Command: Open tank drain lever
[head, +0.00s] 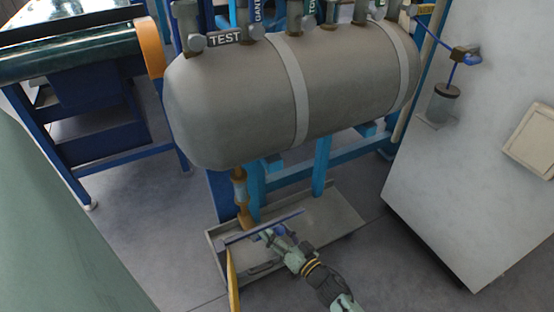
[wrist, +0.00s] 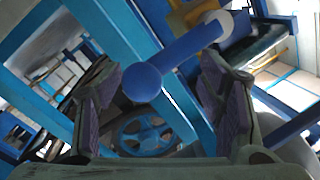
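The grey tank (head: 235,100) hangs over a shallow metal tray (head: 345,222) in the head view. A brass and blue drain valve (head: 241,198) points down from its underside on the left. My gripper (head: 268,236) is low over the tray, just right of and below the valve. In the wrist view, the blue drain lever (wrist: 180,55) runs from a pale pivot at the upper right to a round end between my fingers. My gripper (wrist: 162,100) is open, with a finger on either side of the lever's end. A gap shows on both sides; depth is hard to tell.
A blue frame (head: 320,165) stands behind the tray. A yellow upright part (head: 233,280) is close to the left of my gripper. A large pale cabinet (head: 470,150) stands at the right. A blue handwheel (wrist: 142,135) shows beyond my fingers.

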